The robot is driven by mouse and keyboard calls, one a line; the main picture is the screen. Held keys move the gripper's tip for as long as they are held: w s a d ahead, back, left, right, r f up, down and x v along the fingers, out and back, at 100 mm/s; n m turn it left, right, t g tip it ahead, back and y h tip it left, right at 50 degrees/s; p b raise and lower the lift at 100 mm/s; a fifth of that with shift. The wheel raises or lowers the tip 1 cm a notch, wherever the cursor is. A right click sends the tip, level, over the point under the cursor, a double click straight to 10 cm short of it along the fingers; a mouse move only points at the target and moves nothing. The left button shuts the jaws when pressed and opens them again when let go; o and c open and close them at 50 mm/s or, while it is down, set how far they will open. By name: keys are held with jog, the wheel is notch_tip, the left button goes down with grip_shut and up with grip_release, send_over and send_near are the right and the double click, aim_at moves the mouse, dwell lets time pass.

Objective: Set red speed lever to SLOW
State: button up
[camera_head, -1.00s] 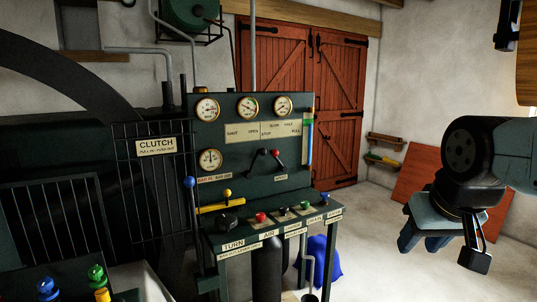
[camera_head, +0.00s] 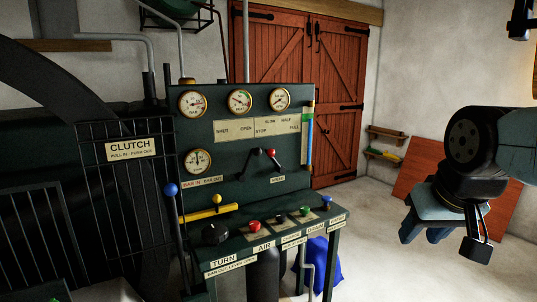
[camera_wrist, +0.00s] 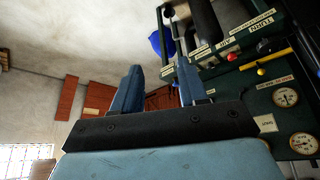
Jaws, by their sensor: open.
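The red speed lever (camera_head: 271,153) is a short lever with a red knob on the dark green panel (camera_head: 225,165), above a small SPEED label (camera_head: 278,180). A plate (camera_head: 278,128) above it reads SLOW, HALF, STOP and FULL. A black-knobbed lever (camera_head: 258,152) stands just left of it. The red knob leans to the upper left of its base. My gripper (camera_head: 424,240) hangs well to the right of the panel, pointing down, apart from it. In the wrist view my gripper (camera_wrist: 160,88) is open and empty; the speed lever is not visible there.
A console shelf (camera_head: 290,238) with red, green, black and blue knobs juts out below the panel. A blue-knobbed clutch lever (camera_head: 171,190) and a yellow bar (camera_head: 208,212) stand to the left. Open floor lies to the right, before the red doors (camera_head: 320,90).

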jog(key=shift+w+d, duration=0.1)
jog(key=shift+d, duration=0.15)
jog(key=shift+o, duration=1.4)
jog(key=shift+w+r, duration=0.15)
jog(key=shift+w, duration=0.1)
jog(key=shift+o, duration=1)
jog(key=w+r+t, duration=0.1)
jog(key=w+r, duration=0.2)
jog(key=w, duration=0.6)
jog(key=w+d+r+t+h, duration=0.1)
jog(key=w+r+t, duration=0.1)
jog(key=w, duration=0.7)
jog(key=shift+w+d+r+n, duration=0.15)
jog(key=shift+w+r+n, duration=0.1)
jog(key=shift+r+n, duration=0.2)
jog(key=w+a+n+t+y, duration=0.2)
jog(key=w+a+t, duration=0.15)
jog(key=w, duration=1.15)
jog(key=w+a+n+t+y, duration=0.2)
jog(key=w+a, duration=0.3)
jog(key=w, duration=1)
jog(key=n+g+y, duration=0.1)
jog(key=n+y, duration=0.5)
jog(key=y, duration=0.4)
send_near(271, 154)
jog(key=x, duration=0.7)
jog(key=w+d+x, duration=0.1)
jog(key=x, duration=0.3)
jog(key=shift+w+a+f, duration=0.2)
jog(key=shift+f, duration=0.1)
